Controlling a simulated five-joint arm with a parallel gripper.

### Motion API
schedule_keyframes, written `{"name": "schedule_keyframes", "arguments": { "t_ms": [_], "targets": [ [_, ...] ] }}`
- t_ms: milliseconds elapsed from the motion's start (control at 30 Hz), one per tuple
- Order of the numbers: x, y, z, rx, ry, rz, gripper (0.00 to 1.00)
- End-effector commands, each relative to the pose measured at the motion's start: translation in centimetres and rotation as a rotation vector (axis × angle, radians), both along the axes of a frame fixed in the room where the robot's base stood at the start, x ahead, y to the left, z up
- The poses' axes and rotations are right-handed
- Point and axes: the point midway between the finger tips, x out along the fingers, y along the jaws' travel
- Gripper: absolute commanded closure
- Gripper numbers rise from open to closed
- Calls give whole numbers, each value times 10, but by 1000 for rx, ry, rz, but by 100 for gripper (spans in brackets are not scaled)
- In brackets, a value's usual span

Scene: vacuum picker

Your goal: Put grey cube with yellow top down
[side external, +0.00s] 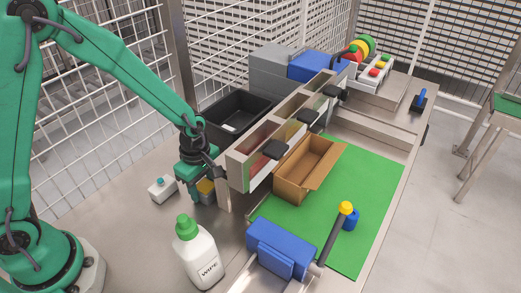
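The grey cube with yellow top (207,191) is at the left of the work table, just behind the white wipe bottle. My gripper (200,186) is right over it, pointing down, with green fingers close against the cube. The cube's upper part is partly hidden by the gripper. I cannot tell whether the fingers press on it, or whether its underside touches the table.
A row of bins (239,172) is close on the right.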

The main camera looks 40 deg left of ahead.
Motion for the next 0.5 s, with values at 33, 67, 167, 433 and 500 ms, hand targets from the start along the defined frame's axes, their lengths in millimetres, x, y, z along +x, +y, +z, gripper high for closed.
{"name": "schedule_keyframes", "arguments": {
  "t_ms": [33, 67, 167, 433, 500],
  "targets": [
    [0, 0, 0, 0, 0, 0, 45],
    [0, 0, 0, 0, 0, 0, 40],
    [0, 0, 0, 0, 0, 0, 31],
    [0, 0, 1, 0, 0, 0, 31],
    [0, 0, 2, 0, 0, 0, 31]
  ]
}}
